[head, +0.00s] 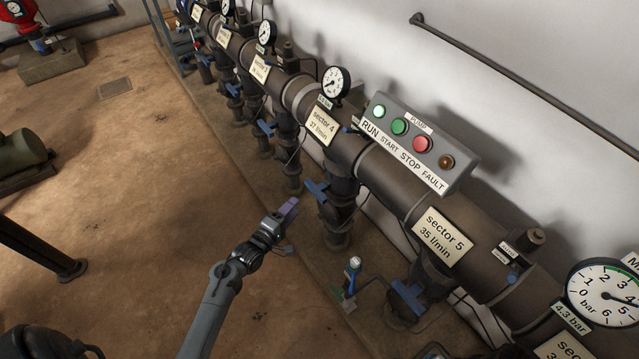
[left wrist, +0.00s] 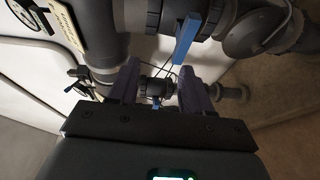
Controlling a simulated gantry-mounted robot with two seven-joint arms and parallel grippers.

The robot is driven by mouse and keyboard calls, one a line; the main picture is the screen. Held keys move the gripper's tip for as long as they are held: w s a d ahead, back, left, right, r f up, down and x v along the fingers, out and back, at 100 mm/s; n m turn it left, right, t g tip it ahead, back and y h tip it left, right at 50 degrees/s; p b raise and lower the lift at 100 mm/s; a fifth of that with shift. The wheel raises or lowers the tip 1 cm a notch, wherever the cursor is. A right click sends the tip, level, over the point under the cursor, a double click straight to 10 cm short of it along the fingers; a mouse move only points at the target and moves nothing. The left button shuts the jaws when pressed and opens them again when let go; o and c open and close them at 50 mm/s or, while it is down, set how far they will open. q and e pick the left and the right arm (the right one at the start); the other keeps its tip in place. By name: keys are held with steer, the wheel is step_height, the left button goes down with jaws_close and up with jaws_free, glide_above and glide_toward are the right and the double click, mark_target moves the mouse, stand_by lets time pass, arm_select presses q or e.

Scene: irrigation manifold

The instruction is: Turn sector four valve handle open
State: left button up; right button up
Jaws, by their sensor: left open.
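The sector 4 plate (head: 322,126) is on the long brown manifold pipe. Below it, a vertical branch carries a blue valve handle (head: 317,192), which sticks out to the left. My left gripper (head: 290,209), with purple fingers, is just left of and below this handle, apart from it. In the left wrist view the two purple fingers (left wrist: 159,75) are spread with nothing held. A blue handle (left wrist: 186,38) shows beyond and above the right finger; its sector cannot be read there. A dark pipe fitting shows farther off between the fingers. My right gripper is out of view.
The pump button box (head: 415,143) sits on the pipe right of sector 4. The sector 5 handle (head: 407,297) is lower right, and a small green-based fitting (head: 351,277) stands near it. Another blue handle (head: 264,127) is up-left. The brown floor at left is mostly clear.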

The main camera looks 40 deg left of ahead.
arm_select(q)
steer(key=b, duration=0.4)
glide_toward(314, 193)
steer(key=a, duration=0.1)
steer(key=d+f+b, duration=0.2)
steer(key=b, duration=0.1)
steer(key=shift+t+y, duration=0.3)
steer(key=shift+t, duration=0.1)
steer(key=w+b, duration=0.1)
steer(key=w, duration=0.2)
steer(key=w+a+b, duration=0.1)
steer(key=w+b, duration=0.1)
steer(key=w, duration=0.2)
steer(key=w+a+b, duration=0.1)
steer(key=w+b, duration=0.1)
steer(key=w, duration=0.1)
steer(key=shift+w+r, duration=0.25)
steer(key=shift+r, duration=0.15)
steer(key=shift+w+d+n, duration=0.1)
steer(key=shift+w+n, duration=0.2)
steer(key=shift+w, duration=0.05)
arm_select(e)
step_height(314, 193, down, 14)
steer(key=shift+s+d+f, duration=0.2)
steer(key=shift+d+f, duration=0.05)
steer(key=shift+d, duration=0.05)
arm_select(q)
jaws_close()
